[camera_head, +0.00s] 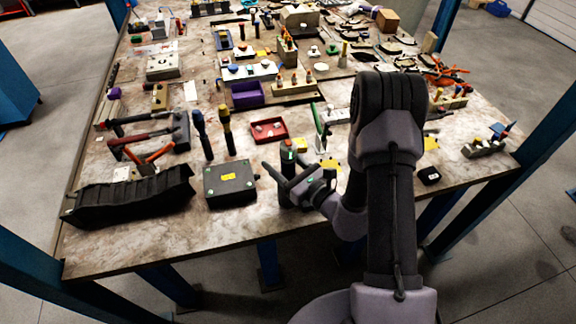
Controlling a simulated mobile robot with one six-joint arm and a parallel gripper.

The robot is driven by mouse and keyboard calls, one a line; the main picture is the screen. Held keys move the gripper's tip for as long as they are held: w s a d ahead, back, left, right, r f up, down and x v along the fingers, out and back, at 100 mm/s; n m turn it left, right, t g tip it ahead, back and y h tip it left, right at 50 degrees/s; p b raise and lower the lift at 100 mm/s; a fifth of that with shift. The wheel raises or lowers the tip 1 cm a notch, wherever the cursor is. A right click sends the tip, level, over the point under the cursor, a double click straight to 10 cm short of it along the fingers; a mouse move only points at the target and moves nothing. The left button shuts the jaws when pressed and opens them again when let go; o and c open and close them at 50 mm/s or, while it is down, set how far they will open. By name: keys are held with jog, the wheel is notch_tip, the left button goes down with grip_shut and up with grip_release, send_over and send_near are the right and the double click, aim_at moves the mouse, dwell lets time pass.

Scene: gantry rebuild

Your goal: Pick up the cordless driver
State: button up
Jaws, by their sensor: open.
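A dark upright object (288,158) with small green and red marks near its top stands at the near edge of the table, right of the black box. It looks like the cordless driver, but its shape is partly hidden by my gripper. My gripper (291,174) is open, low at the table's front edge, with its fingers close around or beside this object. I cannot tell whether they touch it.
A black box (230,184) with a yellow label stands close left of my gripper. A black ribbed ramp (130,196) lies farther left. A red tray (269,131) and a green-handled upright tool (319,127) stand behind.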

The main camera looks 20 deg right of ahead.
grip_shut()
dwell(1.4)
